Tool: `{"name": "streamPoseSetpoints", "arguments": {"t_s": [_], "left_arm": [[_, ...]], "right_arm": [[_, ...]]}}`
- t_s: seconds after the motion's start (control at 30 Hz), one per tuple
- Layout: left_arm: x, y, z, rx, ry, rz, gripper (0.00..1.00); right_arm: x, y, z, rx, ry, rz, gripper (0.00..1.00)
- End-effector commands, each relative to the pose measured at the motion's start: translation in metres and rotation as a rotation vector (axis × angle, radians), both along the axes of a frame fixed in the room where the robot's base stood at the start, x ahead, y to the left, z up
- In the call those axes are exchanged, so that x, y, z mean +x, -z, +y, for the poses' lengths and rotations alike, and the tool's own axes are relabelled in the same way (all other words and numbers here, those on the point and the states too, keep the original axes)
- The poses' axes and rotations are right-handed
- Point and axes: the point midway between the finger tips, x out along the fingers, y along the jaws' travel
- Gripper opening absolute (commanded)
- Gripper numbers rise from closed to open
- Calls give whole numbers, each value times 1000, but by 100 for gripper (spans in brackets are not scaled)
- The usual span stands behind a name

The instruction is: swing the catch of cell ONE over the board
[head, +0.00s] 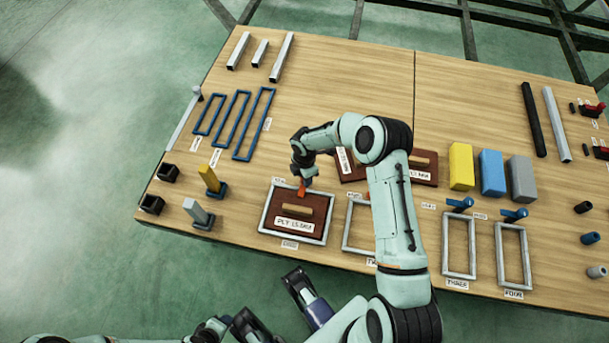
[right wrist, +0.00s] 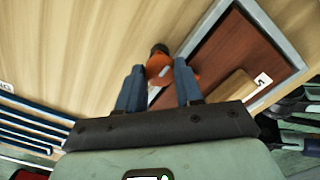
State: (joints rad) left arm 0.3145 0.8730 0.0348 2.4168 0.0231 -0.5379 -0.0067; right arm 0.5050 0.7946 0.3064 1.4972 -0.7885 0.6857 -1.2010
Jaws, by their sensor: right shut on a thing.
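Cell ONE is a grey frame (head: 265,213) at the front left of the table. A brown board (head: 316,205) with a wooden handle and a "PLY 15.0MM" label lies inside it. The orange catch (head: 302,189) is at the frame's far edge; how far it reaches over the board is unclear. My right gripper (head: 301,179) is shut on the catch. In the right wrist view the catch (right wrist: 158,68) shows between the two fingers, with a dark knob at its end. My left gripper (head: 300,287) seems to be low in front of the table, its fingers not clear.
My right arm crosses above the table and partly hides cell TWO (head: 346,228). Cells THREE (head: 446,250) and FOUR (head: 499,255) stand right with blue catches. Blue frames (head: 240,120) lie behind.

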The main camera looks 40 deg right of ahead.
Motion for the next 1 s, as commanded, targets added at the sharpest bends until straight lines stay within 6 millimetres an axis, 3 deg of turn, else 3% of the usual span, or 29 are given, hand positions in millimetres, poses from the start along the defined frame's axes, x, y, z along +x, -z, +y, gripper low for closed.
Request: {"name": "streamPoseSetpoints", "arguments": {"t_s": [0.67,0.7,0.77,1.0], "left_arm": [[0,0,0,0,0,1,48],[0,0,0,0,0,1,48],[0,0,0,0,0,1,48],[0,0,0,0,0,1,48]], "right_arm": [[1,-1,-1,-2,-60,-2,5],[1,-1,-1,-2,-60,-2,45],[1,0,-1,-1,-60,-2,61],[0,0,0,-1,-58,-1,61]]}}
